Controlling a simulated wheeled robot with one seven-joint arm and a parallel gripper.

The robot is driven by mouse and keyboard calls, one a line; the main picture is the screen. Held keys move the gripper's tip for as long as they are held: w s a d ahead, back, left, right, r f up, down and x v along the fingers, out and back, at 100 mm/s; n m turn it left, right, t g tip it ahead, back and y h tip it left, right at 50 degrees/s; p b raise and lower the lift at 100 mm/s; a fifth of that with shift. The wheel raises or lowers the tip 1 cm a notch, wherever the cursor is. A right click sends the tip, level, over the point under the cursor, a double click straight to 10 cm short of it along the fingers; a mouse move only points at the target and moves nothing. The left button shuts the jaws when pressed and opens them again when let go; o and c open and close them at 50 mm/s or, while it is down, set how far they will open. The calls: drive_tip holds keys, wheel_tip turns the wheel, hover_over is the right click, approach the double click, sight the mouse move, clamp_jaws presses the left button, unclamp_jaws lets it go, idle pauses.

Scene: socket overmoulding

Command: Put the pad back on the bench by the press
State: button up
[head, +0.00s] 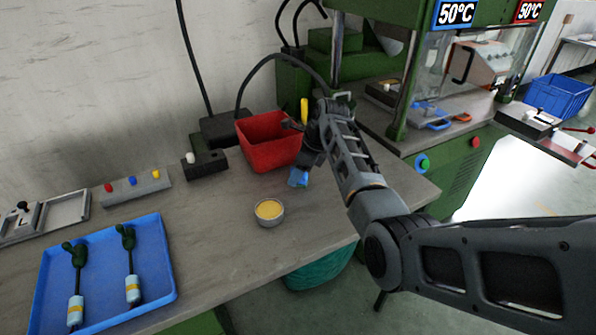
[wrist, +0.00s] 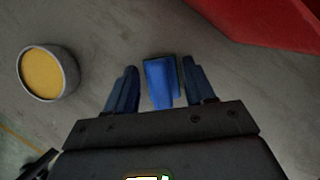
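A small blue piece, which looks like the pad, (head: 298,178) shows just below my gripper (head: 304,166) in the head view, over the grey bench near the red bin. In the wrist view the pad (wrist: 160,82) sits between the two dark blue fingers of my gripper (wrist: 160,88). A narrow strip of bench shows between the pad and each finger, wider on the left, so the fingers look open around it. I cannot tell whether the pad rests on the bench. My arm hides part of the bench beside the press (head: 437,125).
A round tin with yellow contents (head: 269,211) stands left of my gripper. The red bin (head: 268,141) is close behind. A blue tray (head: 107,272) with two tools lies at left. A button box (head: 137,188) stands behind it. Bench between tin and tray is clear.

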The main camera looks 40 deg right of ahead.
drive_tip(key=shift+o, duration=1.2)
drive_tip(key=shift+r, duration=0.1)
drive_tip(key=v, duration=1.2)
